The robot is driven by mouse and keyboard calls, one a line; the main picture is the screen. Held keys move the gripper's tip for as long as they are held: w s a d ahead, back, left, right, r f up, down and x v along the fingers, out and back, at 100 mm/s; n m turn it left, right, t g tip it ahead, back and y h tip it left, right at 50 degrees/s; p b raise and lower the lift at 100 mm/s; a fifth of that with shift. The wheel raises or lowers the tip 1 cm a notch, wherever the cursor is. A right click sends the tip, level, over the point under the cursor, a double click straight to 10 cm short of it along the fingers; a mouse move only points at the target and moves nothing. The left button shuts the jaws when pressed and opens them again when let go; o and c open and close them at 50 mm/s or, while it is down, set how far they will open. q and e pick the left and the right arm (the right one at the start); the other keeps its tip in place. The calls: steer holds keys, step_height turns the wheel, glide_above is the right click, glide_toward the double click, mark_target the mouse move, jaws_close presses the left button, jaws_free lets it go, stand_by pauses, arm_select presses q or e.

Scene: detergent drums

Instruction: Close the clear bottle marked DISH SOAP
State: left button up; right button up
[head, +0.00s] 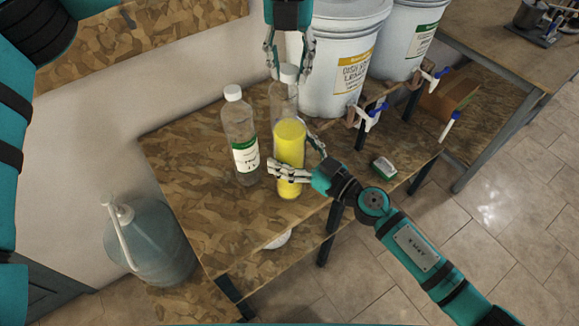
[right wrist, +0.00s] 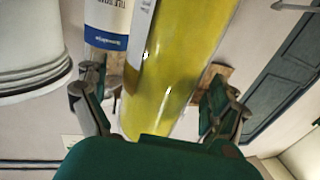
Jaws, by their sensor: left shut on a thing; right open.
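A clear bottle filled with yellow liquid (head: 290,150) stands upright near the front of the wooden table. It fills the middle of the right wrist view (right wrist: 185,60); I cannot read its marking. My left gripper (head: 289,74) points down and is shut on a white cap (head: 289,72) above the yellow liquid. I cannot tell whether the cap touches the bottle's neck. My right gripper (head: 296,158) is open, with its fingers on either side of the yellow-filled bottle. It also shows in the right wrist view (right wrist: 160,108).
A clear bottle with a green label and white cap (head: 240,130) stands just left. A blue-banded label (right wrist: 107,35) shows beside the yellow in the right wrist view. White drums with taps (head: 325,90) stand behind right. A green-and-white block (head: 384,168) lies right; the front-left table is clear.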

steer(key=shift+w+a, duration=0.15)
steer(key=shift+a, duration=0.05)
steer(key=c, duration=1.8)
arm_select(q)
steer(key=shift+s+d+f, duration=0.1)
steer(key=shift+f, duration=2.35)
steer(key=shift+f, duration=0.1)
steer(key=shift+f, duration=0.8)
steer(key=shift+f, duration=0.6)
